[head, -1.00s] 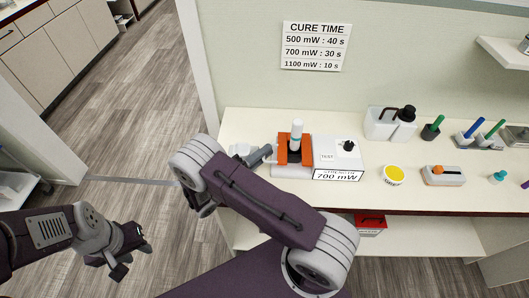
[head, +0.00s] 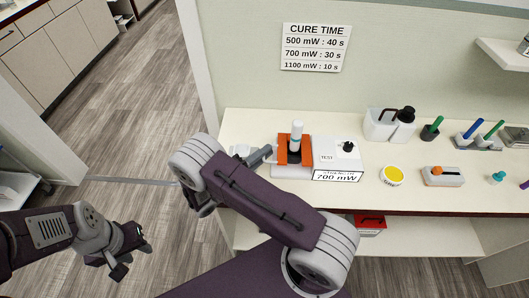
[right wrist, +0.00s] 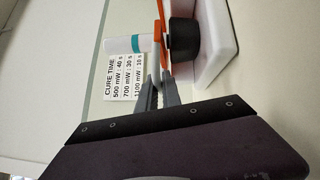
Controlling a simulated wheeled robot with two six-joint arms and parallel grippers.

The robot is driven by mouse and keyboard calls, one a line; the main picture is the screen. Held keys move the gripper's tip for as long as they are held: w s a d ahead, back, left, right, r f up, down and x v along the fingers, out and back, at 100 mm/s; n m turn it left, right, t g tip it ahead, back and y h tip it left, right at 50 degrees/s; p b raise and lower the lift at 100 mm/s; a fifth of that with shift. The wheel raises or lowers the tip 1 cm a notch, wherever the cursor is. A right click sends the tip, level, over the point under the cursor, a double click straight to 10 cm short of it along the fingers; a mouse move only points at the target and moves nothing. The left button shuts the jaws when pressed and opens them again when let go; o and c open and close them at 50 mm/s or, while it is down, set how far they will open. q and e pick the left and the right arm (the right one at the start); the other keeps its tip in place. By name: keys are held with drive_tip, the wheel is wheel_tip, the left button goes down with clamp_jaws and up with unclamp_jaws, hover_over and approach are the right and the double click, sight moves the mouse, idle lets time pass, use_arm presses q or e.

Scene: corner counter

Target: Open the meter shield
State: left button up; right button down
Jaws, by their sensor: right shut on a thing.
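The orange meter shield (head: 283,156) is on the left part of the white meter (head: 325,153), around a dark round part and an upright white stick with a teal band (head: 296,136). My right gripper (head: 268,154) reaches the shield's left side. In the right wrist view, my right gripper (right wrist: 160,77) is shut on the edge of the orange shield (right wrist: 158,22), beside the black round part (right wrist: 182,40). My right arm hides the counter in front of it. My left gripper (head: 130,254) hangs over the floor at lower left, away from the meter; its jaws are unclear.
The meter has a black knob (head: 348,146) and a 700 mW label. A cure-time sign (head: 316,47) hangs behind.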

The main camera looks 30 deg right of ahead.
drive_tip(key=r+n+y+p, duration=0.1)
drive_tip(key=p, duration=0.1)
drive_tip(key=r+n+y+p, duration=0.1)
drive_tip(key=r+p, duration=0.1)
drive_tip(key=w+r+n+g+y+p, duration=0.1)
drive_tip(key=p, duration=0.1)
drive_tip(key=shift+d+r+p, duration=0.25)
drive_tip(key=shift+r+p, duration=0.1)
drive_tip(key=shift+p, duration=0.05)
drive_tip(key=w+d+r+n+g+y+p, duration=0.3)
drive_tip(key=w+r+n+g+y+p, duration=0.1)
drive_tip(key=p, duration=0.5)
drive_tip(key=shift+w+n+g+y, duration=0.4)
drive_tip(key=shift+w+y, duration=0.1)
drive_tip(key=shift+y, duration=0.3)
drive_tip(key=shift+d, duration=0.1)
drive_tip(key=c, duration=1.5)
unclamp_jaws()
drive_tip(key=shift+c, duration=0.2)
